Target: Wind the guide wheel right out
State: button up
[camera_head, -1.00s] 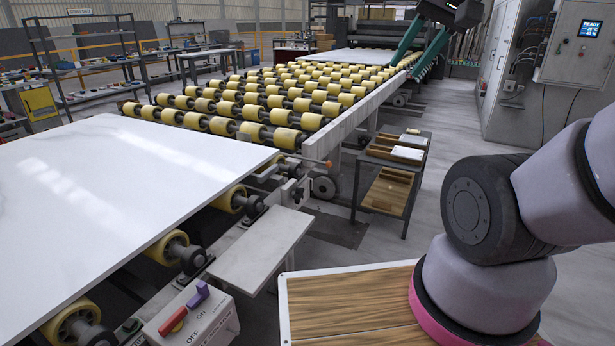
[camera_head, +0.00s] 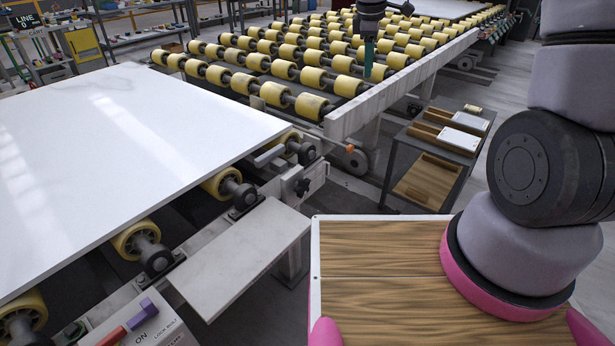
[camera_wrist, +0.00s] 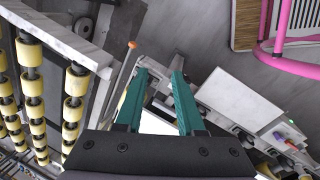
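The white stone slab (camera_head: 120,140) lies on yellow rollers at the left; part of it shows between my fingers in the wrist view. At its right corner is a grey bracket (camera_head: 318,178) with a black star knob (camera_head: 302,187) and a dark round wheel (camera_head: 307,153). I cannot tell for certain which part is the guide wheel. A thin rod with an orange tip (camera_head: 349,149) stands out beside it; the tip also shows in the wrist view (camera_wrist: 131,44). My gripper (camera_head: 368,75) hangs over the far roller table. In the wrist view (camera_wrist: 159,74) its teal fingers are apart and empty.
The roller conveyor (camera_head: 300,75) stands behind the slab. A metal cart (camera_head: 440,140) with wooden trays stands at right. A grey plate (camera_head: 240,258) and a switch box (camera_head: 150,325) lie along the slab's near side. Floor shows between bracket and cart.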

jog(key=w+a+f+n+g, duration=0.1)
jog(key=w+a+f+n, duration=0.2)
jog(key=f, duration=0.4)
jog(key=w+a+f+n, duration=0.1)
jog(key=a+f+n, duration=0.35)
jog(key=f, duration=0.25)
jog(key=n+g+y, duration=0.1)
jog(key=n, duration=0.5)
send_near(307, 179)
jog(key=shift+w+d+f, duration=0.15)
jog(key=shift+w+f, duration=0.1)
jog(key=shift+w, duration=0.15)
notch_tip(307, 179, down, 11)
grip_shut()
